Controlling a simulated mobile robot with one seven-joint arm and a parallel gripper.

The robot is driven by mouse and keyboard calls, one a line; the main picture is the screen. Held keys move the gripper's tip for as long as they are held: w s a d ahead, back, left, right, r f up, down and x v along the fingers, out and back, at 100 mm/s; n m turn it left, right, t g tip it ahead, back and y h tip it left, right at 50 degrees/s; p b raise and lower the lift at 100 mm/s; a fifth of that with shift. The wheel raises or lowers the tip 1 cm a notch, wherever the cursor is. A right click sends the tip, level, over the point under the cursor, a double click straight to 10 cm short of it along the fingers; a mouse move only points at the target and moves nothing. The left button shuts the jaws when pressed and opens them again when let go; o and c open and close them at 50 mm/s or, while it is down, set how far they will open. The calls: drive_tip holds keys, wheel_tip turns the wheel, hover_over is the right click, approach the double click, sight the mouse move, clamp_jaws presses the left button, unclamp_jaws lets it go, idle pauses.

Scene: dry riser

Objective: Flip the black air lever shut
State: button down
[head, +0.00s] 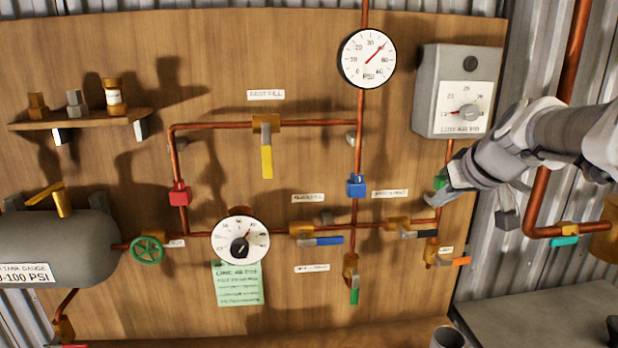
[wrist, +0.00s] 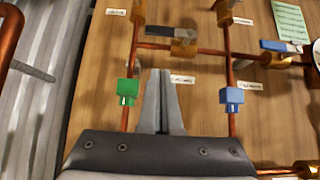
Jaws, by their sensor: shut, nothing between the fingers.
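The black lever (head: 420,234) sits on a brass valve (head: 397,223) on the horizontal copper pipe, at right of centre in the head view. It lies roughly along the pipe, its tip toward the right. In the wrist view the black lever (wrist: 168,32) shows above the fingertips, beside its brass valve. My gripper (head: 434,198) is in front of the board, above and right of the lever. In the wrist view its fingers (wrist: 161,73) are together, empty, and apart from the lever.
A green block (wrist: 127,88) on one vertical pipe and a blue block (wrist: 232,95) on another flank my fingers. A blue lever (head: 328,240) is left of the black one, an orange lever (head: 460,261) lower right. A grey box (head: 457,92) stands above.

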hover_over(430, 234)
drive_tip(key=s, duration=0.1)
wheel_tip(430, 234, down, 4)
drive_tip(key=shift+s+a+f, duration=0.15)
drive_tip(key=shift+a+f, duration=0.05)
drive_tip(key=shift+f, duration=0.3)
drive_tip(key=shift+s+a+f, duration=0.1)
drive_tip(key=shift+a+f, duration=0.05)
drive_tip(key=shift+f, duration=0.3)
drive_tip(key=shift+d+f+m+y+b, duration=0.3)
drive_tip(key=shift+f+y+b, duration=0.2)
drive_tip(key=shift+b, duration=1.2)
drive_tip(key=y+b, duration=0.1)
drive_tip(key=b, duration=0.1)
drive_tip(key=f+m+b, duration=0.1)
drive_tip(key=b, duration=0.1)
drive_tip(key=shift+d+f+y, duration=0.25)
drive_tip(key=shift+d+y, duration=0.05)
drive_tip(key=shift+y, duration=0.1)
drive_tip(key=f+m+y+b, duration=0.1)
drive_tip(key=m+y+b, duration=0.1)
drive_tip(key=b, duration=0.1)
drive_tip(key=f+m+t+y+b, duration=0.1)
drive_tip(key=f+m+y+b, duration=0.1)
drive_tip(key=y+b, duration=0.1)
drive_tip(key=a+f+m+t+y+b, duration=0.1)
drive_tip(key=f+y+b, duration=0.1)
drive_tip(key=y+b, duration=0.1)
drive_tip(key=shift+m+b, duration=0.4)
drive_tip(key=shift+d+r, duration=0.1)
